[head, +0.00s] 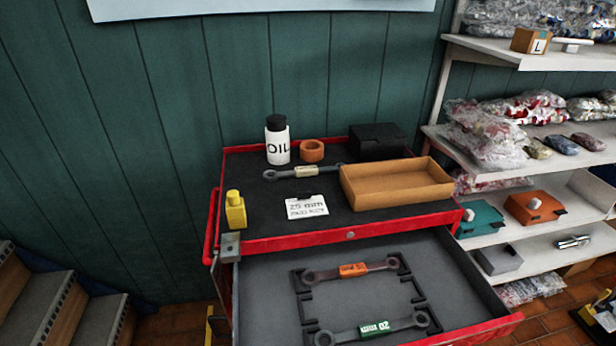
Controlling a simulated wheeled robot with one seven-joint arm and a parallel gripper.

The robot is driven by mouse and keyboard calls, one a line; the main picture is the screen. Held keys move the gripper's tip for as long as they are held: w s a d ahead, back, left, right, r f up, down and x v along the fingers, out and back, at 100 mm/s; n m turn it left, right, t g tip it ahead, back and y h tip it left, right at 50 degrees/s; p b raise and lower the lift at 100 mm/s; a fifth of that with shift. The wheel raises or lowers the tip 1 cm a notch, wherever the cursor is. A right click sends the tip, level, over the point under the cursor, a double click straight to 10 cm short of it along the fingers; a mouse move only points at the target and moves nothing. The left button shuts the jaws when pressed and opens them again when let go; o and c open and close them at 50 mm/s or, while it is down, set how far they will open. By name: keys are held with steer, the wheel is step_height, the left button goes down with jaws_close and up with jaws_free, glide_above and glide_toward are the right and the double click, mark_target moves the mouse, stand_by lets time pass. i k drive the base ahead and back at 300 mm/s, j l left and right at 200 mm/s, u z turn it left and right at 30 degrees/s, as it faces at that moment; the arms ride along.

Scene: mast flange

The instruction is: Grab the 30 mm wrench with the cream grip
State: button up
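A dark wrench with a cream grip (304,171) lies flat on the black top of the red tool cart, in the head view. Its left ring end is in clear view; its right end is close to the tan tray. The print on its grip is too small to read. Two more wrenches lie in the open drawer: one with an orange grip (353,270) and one with a green grip (374,328). My gripper is not in view.
Around the cream-grip wrench stand an oil bottle (278,141), an orange ring (312,151), a black box (377,141), a tan tray (396,185), a white card (306,207) and a yellow bottle (235,212). The open drawer (262,286) juts out in front. Shelves (540,145) stand right.

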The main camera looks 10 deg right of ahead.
mark_target(309, 171)
steer(key=i+j+u, duration=0.15)
steer(key=i+j, duration=0.35)
steer(key=j, duration=0.25)
steer(key=i+j+u, duration=0.15)
steer(key=i+j, duration=0.35)
steer(key=j, duration=0.25)
steer(key=i+j+u, duration=0.15)
steer(key=i+j, duration=0.4)
steer(key=j, duration=0.1)
